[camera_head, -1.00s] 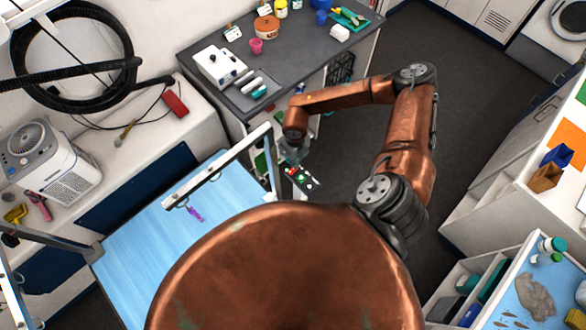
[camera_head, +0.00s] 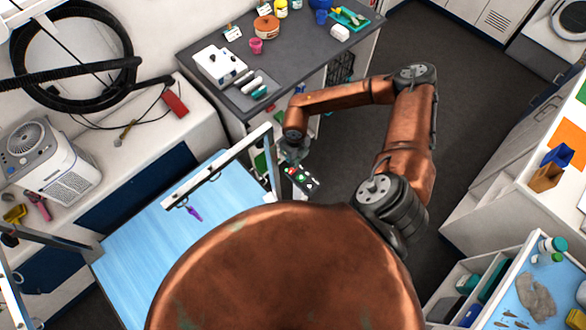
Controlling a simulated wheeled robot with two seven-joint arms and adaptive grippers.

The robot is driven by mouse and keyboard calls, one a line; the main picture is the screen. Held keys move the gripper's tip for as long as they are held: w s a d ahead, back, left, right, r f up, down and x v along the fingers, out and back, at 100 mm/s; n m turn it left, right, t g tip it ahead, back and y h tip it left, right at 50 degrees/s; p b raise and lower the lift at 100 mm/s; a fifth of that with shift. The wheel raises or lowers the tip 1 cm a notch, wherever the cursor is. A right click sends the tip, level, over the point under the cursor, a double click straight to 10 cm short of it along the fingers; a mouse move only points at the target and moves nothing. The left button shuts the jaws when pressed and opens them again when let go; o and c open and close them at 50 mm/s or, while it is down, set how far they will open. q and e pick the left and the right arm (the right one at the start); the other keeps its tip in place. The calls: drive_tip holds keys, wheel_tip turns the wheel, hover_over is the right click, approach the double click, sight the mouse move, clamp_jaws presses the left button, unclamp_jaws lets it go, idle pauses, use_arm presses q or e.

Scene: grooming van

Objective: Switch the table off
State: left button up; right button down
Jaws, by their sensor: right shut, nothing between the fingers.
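The grooming table (camera_head: 140,240) has a light blue top and a pale metal frame with a crossbar over it. A small dark control box (camera_head: 303,180) with small coloured buttons, green and red among them, sits at the table's right side, beside the frame post. My right gripper (camera_head: 291,162) is shut and empty, pointing down at the near-left end of the box. It is too small to tell whether the fingertips touch a button. My left gripper is not in view. My copper body hides the near part of the table.
A dark grey counter (camera_head: 290,62) with bottles, cups and a white device stands behind. A purple item (camera_head: 194,213) hangs from the crossbar. Dark floor (camera_head: 480,90) is clear at right.

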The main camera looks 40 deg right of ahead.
drive_tip(key=shift+f+b, duration=0.65)
drive_tip(key=shift+f, duration=0.3)
idle(0.3)
drive_tip(key=shift+r, duration=0.1)
drive_tip(key=shift+r+p, duration=2.2)
drive_tip(key=shift+r, duration=1.3)
drive_tip(key=shift+f, duration=0.1)
